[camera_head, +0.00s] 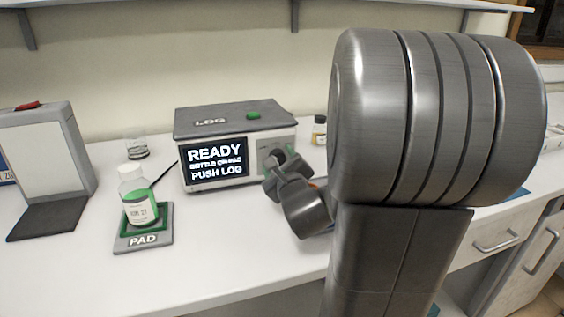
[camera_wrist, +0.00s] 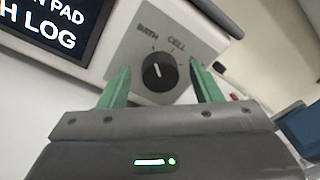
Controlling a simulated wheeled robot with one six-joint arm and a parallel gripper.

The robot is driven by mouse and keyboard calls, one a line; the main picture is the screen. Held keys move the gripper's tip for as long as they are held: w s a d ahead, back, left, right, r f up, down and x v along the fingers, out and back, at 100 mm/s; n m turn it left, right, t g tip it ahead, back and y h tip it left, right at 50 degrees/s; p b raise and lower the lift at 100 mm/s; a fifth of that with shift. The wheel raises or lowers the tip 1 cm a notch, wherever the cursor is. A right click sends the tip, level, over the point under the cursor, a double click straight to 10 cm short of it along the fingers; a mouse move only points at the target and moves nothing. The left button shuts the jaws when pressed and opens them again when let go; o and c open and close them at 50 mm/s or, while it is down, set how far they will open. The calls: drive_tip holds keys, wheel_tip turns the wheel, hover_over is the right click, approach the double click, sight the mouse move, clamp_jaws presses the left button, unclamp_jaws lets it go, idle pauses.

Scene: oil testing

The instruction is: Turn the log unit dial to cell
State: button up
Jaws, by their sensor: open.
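The log unit (camera_head: 235,125) is a grey and white box on the bench, with LOG on top and a lit screen reading READY and PUSH LOG. Its black dial (camera_wrist: 158,72) sits on the front panel in the wrist view, below printed BATH and CELL labels. A short white mark shows near the dial's top; which label it points to is hard to tell. My gripper (camera_wrist: 159,66) is open, with one green finger on each side of the dial and visible gaps between. In the head view my gripper (camera_head: 275,165) covers most of the dial.
A white bottle with green contents (camera_head: 138,195) stands on the pad (camera_head: 150,240) left of the unit. A green button (camera_head: 254,115) is on the unit's top. A grey stand (camera_head: 45,160), a small glass (camera_head: 136,148) and an amber bottle (camera_head: 320,130) are nearby.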

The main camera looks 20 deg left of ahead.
drive_tip(key=c, duration=1)
drive_tip(key=shift+m, duration=0.3)
drive_tip(key=m, duration=0.4)
drive_tip(key=shift+d, duration=0.1)
drive_tip(key=m+p, duration=0.1)
drive_tip(key=m, duration=0.3)
drive_tip(key=shift+w+m+g, duration=0.1)
drive_tip(key=shift+m+g, duration=0.3)
drive_tip(key=o, duration=1)
